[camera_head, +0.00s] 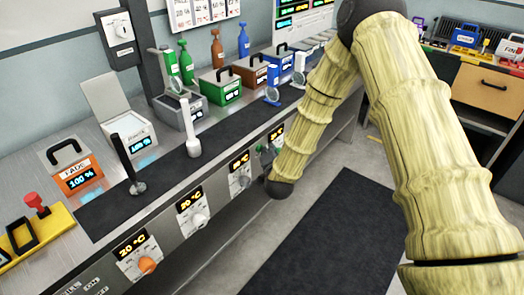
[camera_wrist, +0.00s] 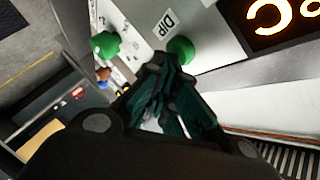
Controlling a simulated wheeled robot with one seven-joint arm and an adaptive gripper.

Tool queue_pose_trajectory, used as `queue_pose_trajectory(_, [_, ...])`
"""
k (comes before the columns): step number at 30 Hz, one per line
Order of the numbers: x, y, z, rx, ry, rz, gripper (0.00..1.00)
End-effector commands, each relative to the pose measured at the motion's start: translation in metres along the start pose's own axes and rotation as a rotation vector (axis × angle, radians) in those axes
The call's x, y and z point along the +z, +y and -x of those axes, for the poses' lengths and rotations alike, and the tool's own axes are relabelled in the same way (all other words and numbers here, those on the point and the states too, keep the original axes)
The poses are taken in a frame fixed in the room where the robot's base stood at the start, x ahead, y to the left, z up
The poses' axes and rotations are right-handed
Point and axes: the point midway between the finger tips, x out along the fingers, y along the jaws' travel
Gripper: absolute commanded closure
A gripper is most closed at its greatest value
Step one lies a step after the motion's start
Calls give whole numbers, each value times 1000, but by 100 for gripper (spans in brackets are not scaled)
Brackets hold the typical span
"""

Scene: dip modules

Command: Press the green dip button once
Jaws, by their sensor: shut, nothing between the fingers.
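The green dip button (camera_wrist: 181,48) is a round green knob beside a white "DIP" label (camera_wrist: 167,22) in the wrist view. My gripper (camera_wrist: 165,66) is shut and empty. Its dark fingertips are right at the lower left edge of the button in the picture and cover a little of it. I cannot tell whether they touch it. In the head view my arm hides most of this part of the panel, and I cannot make out the button clearly there.
A second green knob (camera_wrist: 105,44) is on the same panel, to the left. An orange temperature display (camera_wrist: 285,18) is at the upper right. In the head view, the counter's front carries several dials, including an orange knob (camera_head: 147,265). A black mat (camera_head: 325,240) lies on the floor.

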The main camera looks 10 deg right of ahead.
Motion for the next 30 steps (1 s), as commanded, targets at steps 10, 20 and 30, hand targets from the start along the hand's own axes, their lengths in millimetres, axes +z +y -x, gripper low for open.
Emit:
queue_pose_trajectory(10, [2, -1, -2, 0, -1, 0, 100])
queue_pose_trajectory(20, [0, 0, 0, 0, 0, 0, 100])
queue_pose_trajectory(30, [-8, 8, 11, 1, 0, 0, 100])
